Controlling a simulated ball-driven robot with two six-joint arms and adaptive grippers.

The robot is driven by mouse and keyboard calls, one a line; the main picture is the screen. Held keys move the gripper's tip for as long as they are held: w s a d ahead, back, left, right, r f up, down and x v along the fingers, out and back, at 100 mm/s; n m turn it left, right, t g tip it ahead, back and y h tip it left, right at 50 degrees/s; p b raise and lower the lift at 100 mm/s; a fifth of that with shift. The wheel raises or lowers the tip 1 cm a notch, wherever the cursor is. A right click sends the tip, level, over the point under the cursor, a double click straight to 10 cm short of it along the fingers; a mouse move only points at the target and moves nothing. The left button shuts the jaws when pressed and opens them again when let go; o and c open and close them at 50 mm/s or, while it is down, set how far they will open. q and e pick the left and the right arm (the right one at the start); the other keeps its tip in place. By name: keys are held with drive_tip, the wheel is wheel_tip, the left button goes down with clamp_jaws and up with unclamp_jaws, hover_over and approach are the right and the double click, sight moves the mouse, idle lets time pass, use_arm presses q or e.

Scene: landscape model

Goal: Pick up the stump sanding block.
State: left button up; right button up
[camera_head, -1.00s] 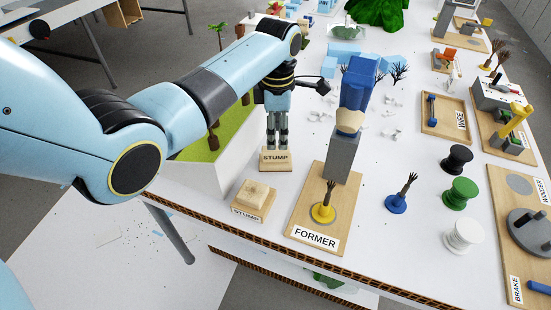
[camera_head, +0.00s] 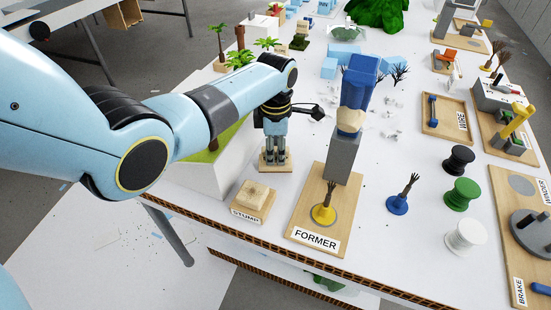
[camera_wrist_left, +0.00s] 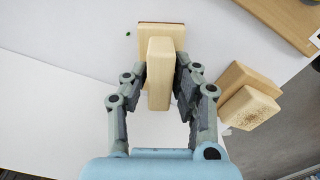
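A pale wooden block stands upright on a small wooden base (camera_head: 264,166) near the table's left side. In the left wrist view the block (camera_wrist_left: 160,72) is between my left fingers, on its base. My left gripper (camera_head: 275,158) points down over it and hides most of it in the head view. The fingers are partly closed and straddle the block closely. I see no clear grip. A second wooden block (camera_head: 257,193) with a speckled top sits on a base marked STUMP, nearer the front edge, and also shows in the left wrist view (camera_wrist_left: 247,106). My right gripper is not in view.
A white raised model with green top (camera_head: 205,180) stands left of the gripper. The FORMER board (camera_head: 312,222), with a grey block (camera_head: 343,158) and a blue-topped tool, is to the right. Spools (camera_head: 461,194) lie farther right. The front table edge is close.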

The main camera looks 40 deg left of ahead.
use_arm(q)
clamp_jaws()
drive_tip(key=shift+r, duration=0.15)
